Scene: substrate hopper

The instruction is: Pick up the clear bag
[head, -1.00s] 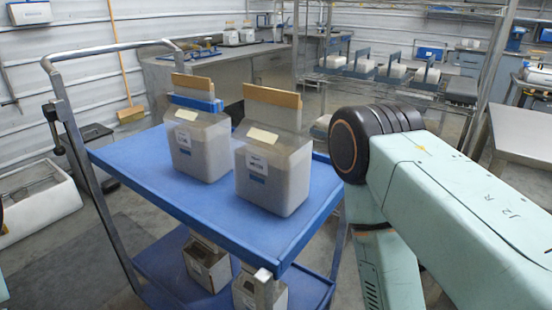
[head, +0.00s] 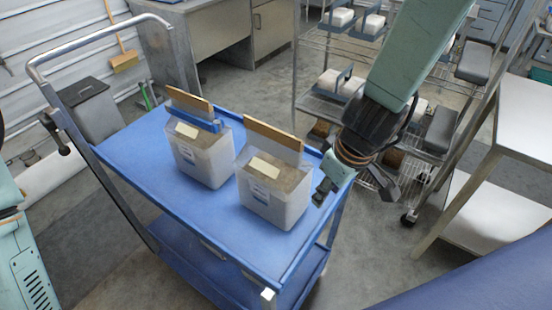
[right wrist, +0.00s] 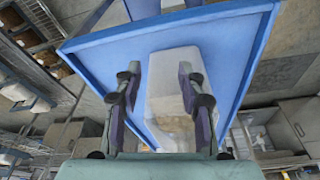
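Two clear bags filled with pale substrate stand upright side by side on the blue cart top (head: 130,150). The left bag (head: 203,160) has a blue strip across its upper part; the right bag (head: 270,200) has none showing. Each has a pale label and a brown band at its top. My right gripper (head: 353,190) is open and empty, just right of the right bag and apart from it. In the right wrist view its spread fingers (right wrist: 159,70) face the cart, and a pale bag (right wrist: 172,85) shows beyond and between them. My left gripper is out of view.
The cart's metal handle (head: 95,47) rises at the left. A wire rack (head: 330,65) with white blocks stands behind the right arm. A steel table (head: 515,115) is at the right. The cart top's left part is clear.

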